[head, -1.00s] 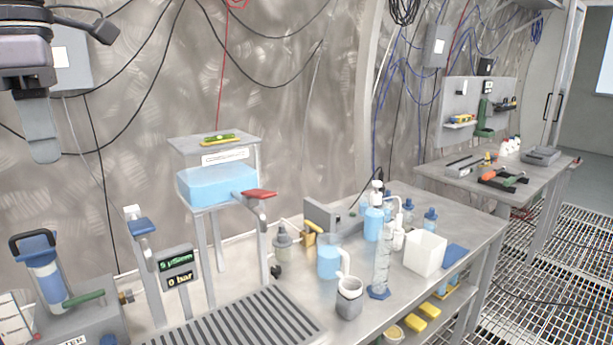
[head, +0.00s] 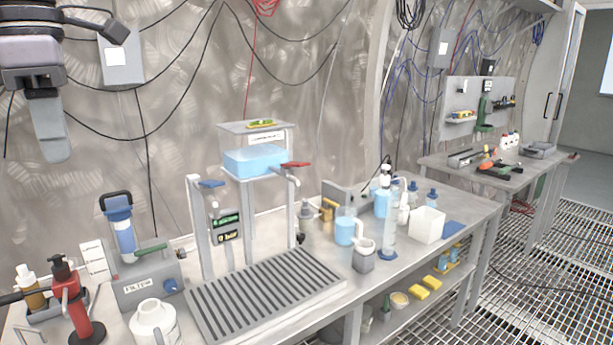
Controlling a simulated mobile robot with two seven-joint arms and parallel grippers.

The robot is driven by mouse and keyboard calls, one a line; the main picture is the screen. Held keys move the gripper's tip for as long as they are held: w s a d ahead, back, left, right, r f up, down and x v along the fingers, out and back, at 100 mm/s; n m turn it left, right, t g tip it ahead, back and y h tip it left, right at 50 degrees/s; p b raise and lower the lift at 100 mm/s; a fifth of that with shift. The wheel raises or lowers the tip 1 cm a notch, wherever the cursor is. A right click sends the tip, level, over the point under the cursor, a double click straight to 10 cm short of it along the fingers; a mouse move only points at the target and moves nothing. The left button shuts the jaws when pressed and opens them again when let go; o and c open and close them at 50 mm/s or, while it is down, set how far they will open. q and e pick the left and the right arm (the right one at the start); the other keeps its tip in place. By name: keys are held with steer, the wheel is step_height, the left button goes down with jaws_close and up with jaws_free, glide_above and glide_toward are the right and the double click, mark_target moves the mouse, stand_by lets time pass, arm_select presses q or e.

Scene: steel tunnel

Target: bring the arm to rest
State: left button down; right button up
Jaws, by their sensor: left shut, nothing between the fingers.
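My left gripper (head: 57,150) hangs at the upper left of the head view, pointing down. Its fingers are together and hold nothing. It is in the air in front of the tunnel wall, above the left end of the bench (head: 395,272), and touches nothing I can see. My right gripper is not in the head view.
Below the gripper stand a red pump bottle (head: 72,300), a filter unit (head: 147,285) and a white jug (head: 153,322). A water tank (head: 254,160) stands behind a slatted drain tray (head: 265,293). A second table (head: 500,173) is further right. Floor grating (head: 540,270) is clear.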

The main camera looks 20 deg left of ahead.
arm_select(q)
steer(key=w+f+n+t+h, duration=0.3)
steer(key=f+n+t+h, duration=0.5)
steer(key=f, duration=1)
steer(key=w+f+n+t+h, duration=0.25)
steer(key=f+n+t, duration=0.35)
steer(key=f+n, duration=1)
steer(key=s+d+f+n+g+y, duration=0.1)
steer(key=s+d+f+n+y, duration=0.3)
steer(key=f, duration=0.7)
steer(key=s+d+f+n+g+y, duration=0.2)
steer(key=s+d+f+n+y, duration=0.2)
steer(key=s+d+f+n, duration=0.4)
steer(key=d+f+n, duration=0.4)
steer(key=d+n, duration=0.1)
steer(key=d, duration=0.1)
steer(key=shift+d+f, duration=0.3)
